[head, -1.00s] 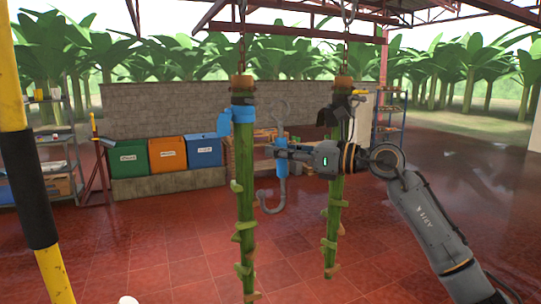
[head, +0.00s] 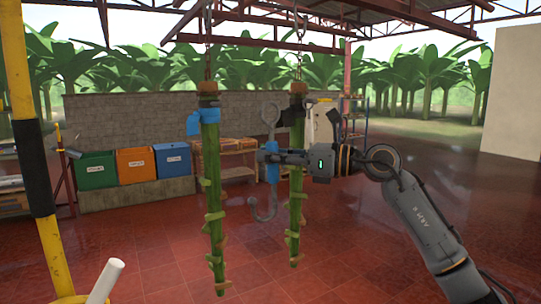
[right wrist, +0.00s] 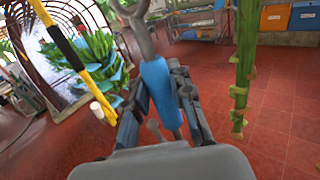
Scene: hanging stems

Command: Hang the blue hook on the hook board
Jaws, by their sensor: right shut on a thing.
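The blue hook (head: 272,174) is a grey S-shaped metal hook with a blue middle sleeve. My right gripper (head: 265,158) is shut on the sleeve and holds the hook upright in the air, between the two hanging stems in the head view. In the right wrist view the blue sleeve of the hook (right wrist: 160,92) shows between the fingers of my right gripper (right wrist: 162,110); the hook's upper end runs out of the top. I cannot make out a hook board in either view. My left gripper is not in view.
Two green stems hang from chains, the left one (head: 211,180) with a blue band, the right one (head: 296,190) close beside the hook. A yellow-black post (head: 33,165) stands at left. Green (head: 96,170), orange (head: 135,165) and blue (head: 173,159) bins stand behind. Red floor is open at right.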

